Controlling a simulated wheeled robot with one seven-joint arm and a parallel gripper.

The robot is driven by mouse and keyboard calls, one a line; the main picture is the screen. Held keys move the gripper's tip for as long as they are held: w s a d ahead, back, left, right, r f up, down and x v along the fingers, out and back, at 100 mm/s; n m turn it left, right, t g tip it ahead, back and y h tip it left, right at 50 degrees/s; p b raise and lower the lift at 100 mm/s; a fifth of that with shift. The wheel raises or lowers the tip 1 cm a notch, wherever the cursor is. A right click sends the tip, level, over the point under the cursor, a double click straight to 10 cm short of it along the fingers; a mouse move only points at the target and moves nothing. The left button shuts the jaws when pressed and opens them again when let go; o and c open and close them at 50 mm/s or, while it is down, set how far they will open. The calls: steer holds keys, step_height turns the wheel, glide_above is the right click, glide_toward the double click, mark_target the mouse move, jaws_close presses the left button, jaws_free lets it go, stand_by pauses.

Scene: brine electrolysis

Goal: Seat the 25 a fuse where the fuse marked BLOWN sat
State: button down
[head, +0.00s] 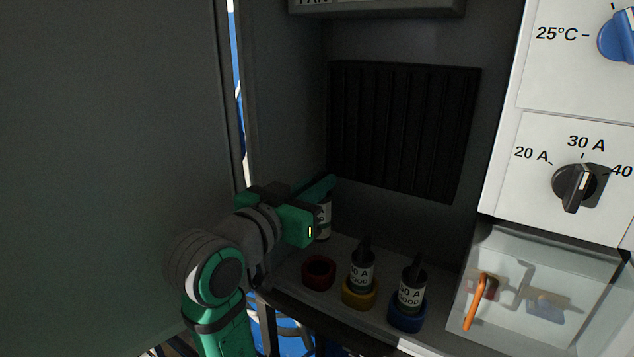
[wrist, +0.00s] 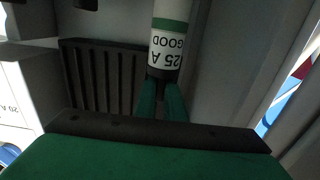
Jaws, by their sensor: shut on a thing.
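My gripper (head: 322,190) is shut on the 25 A fuse (wrist: 168,45), whose label reads "25 A GOOD" upside down in the wrist view. The fuse has a white body with a green band and a black end. In the head view the fuse (head: 323,222) shows partly behind my gripper, above the red socket. The red socket (head: 319,273) is empty, with a dark open hole. A gap shows between the fuse and this socket. No fuse marked BLOWN is in view.
A yellow socket (head: 359,294) and a blue socket (head: 406,313) to the right each hold a fuse marked GOOD. A clear cover with an orange handle (head: 475,302) is further right. A grey cabinet door (head: 110,130) stands at left, and a black grille (head: 400,130) is behind.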

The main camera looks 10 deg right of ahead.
steer(key=shift+s+a+f, duration=0.15)
steer(key=shift+s+f, duration=0.05)
steer(key=shift+f, duration=2.6)
steer(key=shift+f, duration=1.7)
stand_by(1.0)
steer(key=shift+f, duration=0.6)
stand_by(1.1)
stand_by(0.4)
steer(key=c, duration=1.8)
jaws_free()
steer(key=shift+o, duration=0.2)
